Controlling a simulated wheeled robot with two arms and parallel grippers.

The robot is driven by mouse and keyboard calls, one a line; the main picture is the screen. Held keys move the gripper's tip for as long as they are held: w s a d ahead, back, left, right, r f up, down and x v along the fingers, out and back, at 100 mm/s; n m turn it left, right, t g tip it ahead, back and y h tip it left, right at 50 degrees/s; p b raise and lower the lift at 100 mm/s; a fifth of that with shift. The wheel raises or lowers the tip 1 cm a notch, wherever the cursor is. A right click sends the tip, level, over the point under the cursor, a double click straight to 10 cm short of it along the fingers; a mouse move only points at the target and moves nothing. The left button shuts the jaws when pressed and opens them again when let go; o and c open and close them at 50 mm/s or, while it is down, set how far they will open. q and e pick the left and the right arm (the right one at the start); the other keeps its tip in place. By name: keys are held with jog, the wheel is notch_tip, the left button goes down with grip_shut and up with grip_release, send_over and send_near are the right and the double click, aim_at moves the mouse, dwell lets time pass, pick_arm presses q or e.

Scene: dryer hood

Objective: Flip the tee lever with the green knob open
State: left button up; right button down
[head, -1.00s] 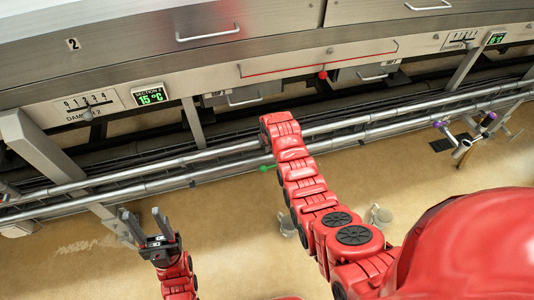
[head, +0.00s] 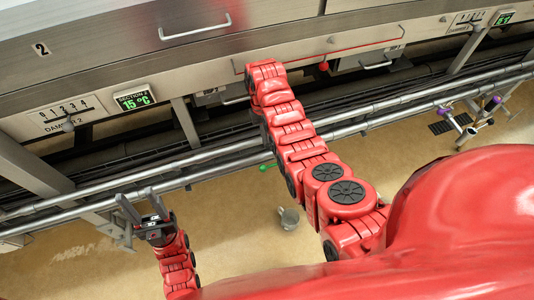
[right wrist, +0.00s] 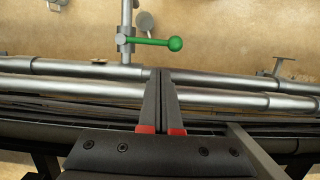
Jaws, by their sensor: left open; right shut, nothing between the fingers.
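The tee lever with the green knob (right wrist: 175,44) shows in the right wrist view, beyond the pipes. Its green handle (right wrist: 145,41) points right from a grey vertical stem (right wrist: 126,38). In the head view only the small green knob (head: 264,167) shows beside my right arm, which hides the rest. My right gripper (right wrist: 161,72) is shut and empty, its fingertips over the pipes and apart from the knob. The right gripper is hidden behind its arm in the head view. My left gripper (head: 140,204) is open and empty at the lower left, near the pipes.
Two long steel pipes (head: 208,158) run across below the hood. The hood (head: 130,60) has a red bar with a red knob (head: 323,67), handles and a display (head: 134,99). Purple-knobbed valves (head: 447,111) stand at the right. A grey cup-like fitting (head: 289,217) is over the open floor.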

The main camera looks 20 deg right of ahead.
aim_at(274, 165)
jog(key=x, duration=1)
jog(key=shift+f, duration=0.1)
dwell(0.3)
jog(key=shift+s+n+p, duration=0.2)
jog(key=shift+n+p, duration=0.1)
jog(key=shift+s+n, duration=0.15)
jog(key=shift+n, duration=0.15)
jog(key=s+d+n+t+h+p, duration=0.1)
jog(key=s+n+h+p, duration=0.1)
jog(key=s+n+p, duration=0.4)
jog(key=shift+n+p, duration=1.4)
jog(key=shift+p, duration=1.1)
jog(key=shift+s+d+n+p, duration=0.35)
jog(key=shift+n+p, duration=0.35)
